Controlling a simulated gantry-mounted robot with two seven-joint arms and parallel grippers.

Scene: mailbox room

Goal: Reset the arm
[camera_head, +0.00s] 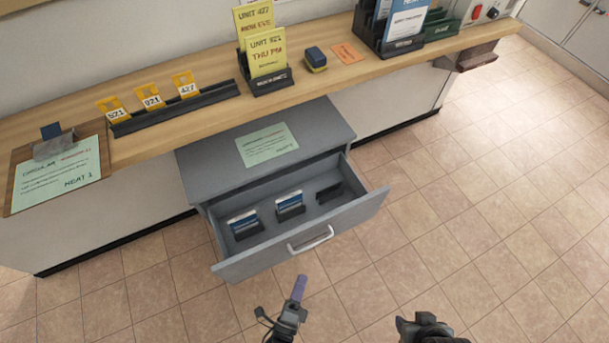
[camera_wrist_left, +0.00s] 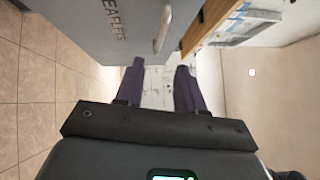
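My left gripper (camera_head: 299,287) is low in the head view, in front of the open drawer (camera_head: 245,265) and apart from its handle (camera_head: 310,239). In the left wrist view its two purple fingers (camera_wrist_left: 160,66) stand apart with nothing between them. My right arm's dark end (camera_head: 425,327) shows at the bottom edge, right of the left one. Its fingers cannot be made out.
The grey drawer holds blue-and-white card stacks (camera_head: 289,204) in dark holders. A green sheet (camera_head: 267,145) lies on the cabinet top. The wooden counter (camera_head: 215,120) carries yellow tags, a clipboard (camera_head: 60,172) and card racks (camera_head: 268,80). Tiled floor on the right is clear.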

